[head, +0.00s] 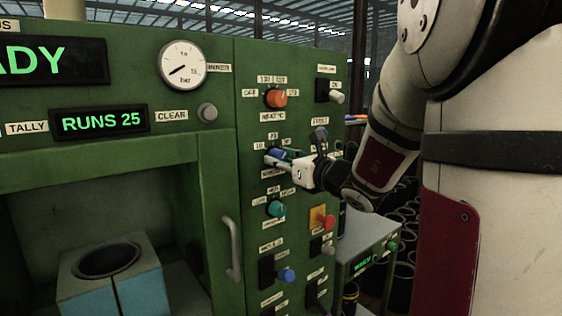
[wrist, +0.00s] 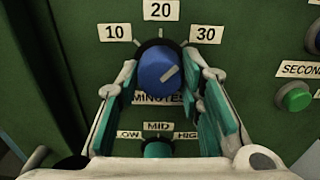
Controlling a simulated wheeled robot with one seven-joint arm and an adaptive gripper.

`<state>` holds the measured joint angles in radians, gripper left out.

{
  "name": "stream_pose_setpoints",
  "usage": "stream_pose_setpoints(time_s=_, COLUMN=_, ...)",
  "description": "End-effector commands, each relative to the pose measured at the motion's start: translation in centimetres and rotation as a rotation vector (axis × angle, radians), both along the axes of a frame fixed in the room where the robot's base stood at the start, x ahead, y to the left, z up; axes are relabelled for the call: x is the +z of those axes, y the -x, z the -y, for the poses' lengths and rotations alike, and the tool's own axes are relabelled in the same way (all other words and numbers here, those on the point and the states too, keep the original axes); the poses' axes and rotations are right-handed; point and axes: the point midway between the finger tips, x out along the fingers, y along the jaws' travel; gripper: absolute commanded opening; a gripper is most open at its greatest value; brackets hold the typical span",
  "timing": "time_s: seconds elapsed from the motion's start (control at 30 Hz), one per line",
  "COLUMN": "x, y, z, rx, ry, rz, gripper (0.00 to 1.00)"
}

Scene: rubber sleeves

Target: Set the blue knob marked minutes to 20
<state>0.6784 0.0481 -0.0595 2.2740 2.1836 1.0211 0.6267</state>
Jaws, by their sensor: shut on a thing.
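The blue minutes knob (wrist: 157,66) sits on the green panel in the wrist view, below the labels 10, 20 (wrist: 161,10) and 30. The pale line on its face slants up and right, toward the 30 side rather than straight up at 20. The MINUTES label under it is partly hidden. My gripper (wrist: 163,78) has one teal-padded finger on each side of the knob and is shut on it. In the head view my gripper (head: 289,164) is at the panel, covering much of the blue knob.
An orange knob (head: 276,98) is above and a teal knob (head: 276,209) below. A red button on a yellow plate (head: 322,219) is at lower right. A green button (wrist: 295,97) is right of my gripper. A door handle (head: 232,249) stands out at lower left.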

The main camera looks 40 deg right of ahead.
Motion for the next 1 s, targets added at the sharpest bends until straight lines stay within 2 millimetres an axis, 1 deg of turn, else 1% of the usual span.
stream_pose_setpoints(time_s=0.27, x=-0.29, y=-0.21, z=0.03, rx=-0.001, ry=0.134, rz=0.008, gripper=0.06)
stream_pose_setpoints(time_s=0.7, x=-0.39, y=-0.18, z=0.04, rx=0.000, ry=0.498, rz=0.021, gripper=0.06)
stream_pose_setpoints(time_s=1.0, x=-0.22, y=-0.09, z=0.11, rx=-0.001, ry=0.682, rz=0.025, gripper=0.06)
